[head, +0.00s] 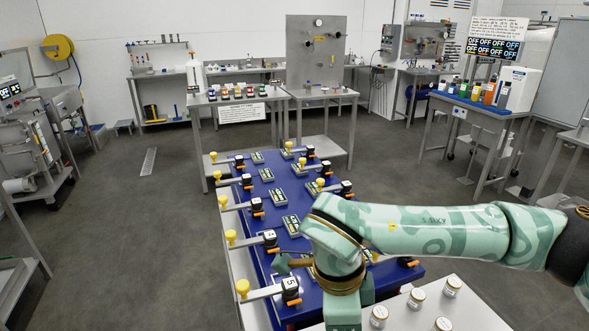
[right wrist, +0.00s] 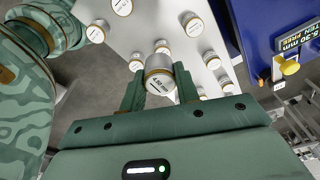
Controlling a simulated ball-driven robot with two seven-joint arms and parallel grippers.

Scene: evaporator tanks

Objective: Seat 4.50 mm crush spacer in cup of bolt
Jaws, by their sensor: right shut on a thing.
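In the right wrist view my right gripper (right wrist: 160,92) is shut on a short cylindrical spacer (right wrist: 160,76) with a white face, a brassy rim and a label that reads 4.50 mm. The spacer sits between the two green fingers, above a white table top. The fingers and held spacer cannot be made out there. The bolt's cup cannot be singled out in either view. My left gripper is not in view.
The blue table (head: 262,222) carries two rows of black numbered blocks (head: 290,288), yellow knobs (head: 243,287) and dark label plates (head: 291,225). Several white-capped spacers (head: 417,297) stand on the white table at lower right. Open floor lies left of the blue table.

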